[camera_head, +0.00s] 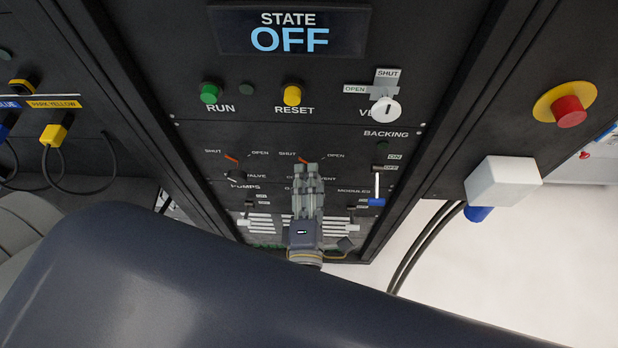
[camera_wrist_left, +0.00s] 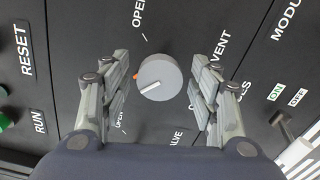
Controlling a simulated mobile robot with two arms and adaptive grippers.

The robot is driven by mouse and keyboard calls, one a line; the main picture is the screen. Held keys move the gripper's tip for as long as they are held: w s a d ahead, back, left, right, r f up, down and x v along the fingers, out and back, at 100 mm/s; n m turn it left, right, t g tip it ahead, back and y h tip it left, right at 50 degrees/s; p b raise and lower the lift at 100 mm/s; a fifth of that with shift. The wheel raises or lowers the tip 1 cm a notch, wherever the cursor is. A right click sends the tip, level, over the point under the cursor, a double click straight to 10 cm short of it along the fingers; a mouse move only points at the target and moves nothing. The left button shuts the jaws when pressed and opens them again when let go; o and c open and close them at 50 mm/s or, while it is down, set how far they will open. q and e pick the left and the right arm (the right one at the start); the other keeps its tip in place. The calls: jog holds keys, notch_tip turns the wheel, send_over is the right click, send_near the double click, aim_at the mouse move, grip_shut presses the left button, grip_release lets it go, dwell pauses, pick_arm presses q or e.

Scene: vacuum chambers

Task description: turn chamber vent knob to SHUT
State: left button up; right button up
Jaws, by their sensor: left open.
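The chamber vent knob (camera_wrist_left: 160,77) is a round grey knob with a white line and a small orange mark at its left side in the left wrist view. The white line points to the lower left there. An OPEN label (camera_wrist_left: 139,12) is at the top. My left gripper (camera_wrist_left: 166,84) is open, with one finger on each side of the knob and a visible gap to both. In the head view my left gripper (camera_head: 307,168) covers most of the knob; a SHUT label (camera_head: 287,154) and an OPEN label (camera_head: 336,156) show beside it. My right gripper is not in view.
The valve knob (camera_head: 235,177) is left of my gripper. A blue-tipped lever (camera_head: 377,201) is to its right. Above are the green RUN button (camera_head: 209,93), yellow RESET button (camera_head: 292,95) and a white knob (camera_head: 385,109). The display (camera_head: 290,31) reads STATE OFF.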

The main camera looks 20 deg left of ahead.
pick_arm(q)
jog(key=v, duration=1.1)
notch_tip(320, 180, down, 29)
jog(key=s+d+m+g+h, duration=0.25)
jog(key=m+g+h, duration=0.5)
jog(key=m, duration=1.05)
jog(key=s+a+f+m+g+y, duration=0.2)
jog(key=s+a+f+m+g, duration=0.6)
jog(key=s+a+f, duration=0.9)
jog(key=shift+s+a+f+g, duration=0.25)
jog(key=shift+s+f+g, duration=0.2)
jog(key=shift+s+f, duration=0.05)
jog(key=shift+y, duration=0.25)
